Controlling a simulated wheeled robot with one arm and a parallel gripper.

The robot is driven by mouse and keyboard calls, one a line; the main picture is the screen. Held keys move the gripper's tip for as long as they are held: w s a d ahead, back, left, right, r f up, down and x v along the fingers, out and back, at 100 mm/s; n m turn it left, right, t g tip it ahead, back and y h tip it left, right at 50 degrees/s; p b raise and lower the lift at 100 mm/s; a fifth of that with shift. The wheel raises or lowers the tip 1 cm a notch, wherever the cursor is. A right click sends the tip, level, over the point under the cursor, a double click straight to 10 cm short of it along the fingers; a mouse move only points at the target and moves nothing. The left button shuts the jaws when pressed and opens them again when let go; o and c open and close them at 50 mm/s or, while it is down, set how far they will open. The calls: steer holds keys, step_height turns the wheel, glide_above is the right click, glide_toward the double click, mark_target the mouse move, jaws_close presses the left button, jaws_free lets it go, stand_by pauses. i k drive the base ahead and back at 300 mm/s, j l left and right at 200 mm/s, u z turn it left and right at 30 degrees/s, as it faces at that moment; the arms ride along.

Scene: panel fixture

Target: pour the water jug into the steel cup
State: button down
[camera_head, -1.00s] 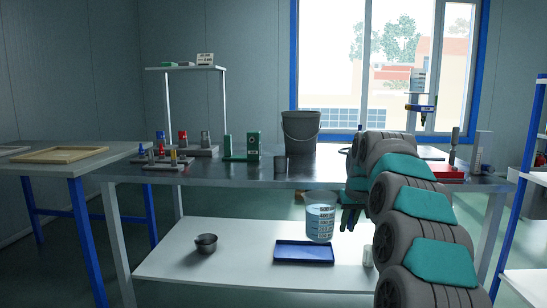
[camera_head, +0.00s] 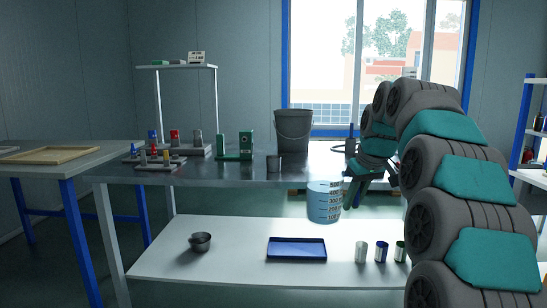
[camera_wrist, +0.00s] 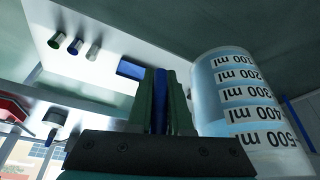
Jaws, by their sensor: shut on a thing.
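The water jug (camera_head: 323,203) is a clear cup-shaped vessel with volume marks and bluish water, roughly upright, in front of the workbench's front edge. My gripper (camera_head: 350,192) is at its right side, shut on it. In the wrist view the jug (camera_wrist: 240,105) appears upside down beside my dark green fingers (camera_wrist: 160,105), with a blue strip between them that may be its handle.
The lower shelf (camera_head: 230,265) holds a small pan (camera_head: 200,241), a blue tray (camera_head: 297,248) and several cans (camera_head: 381,251).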

mark_target(272, 162)
steer(key=i, duration=1.5)
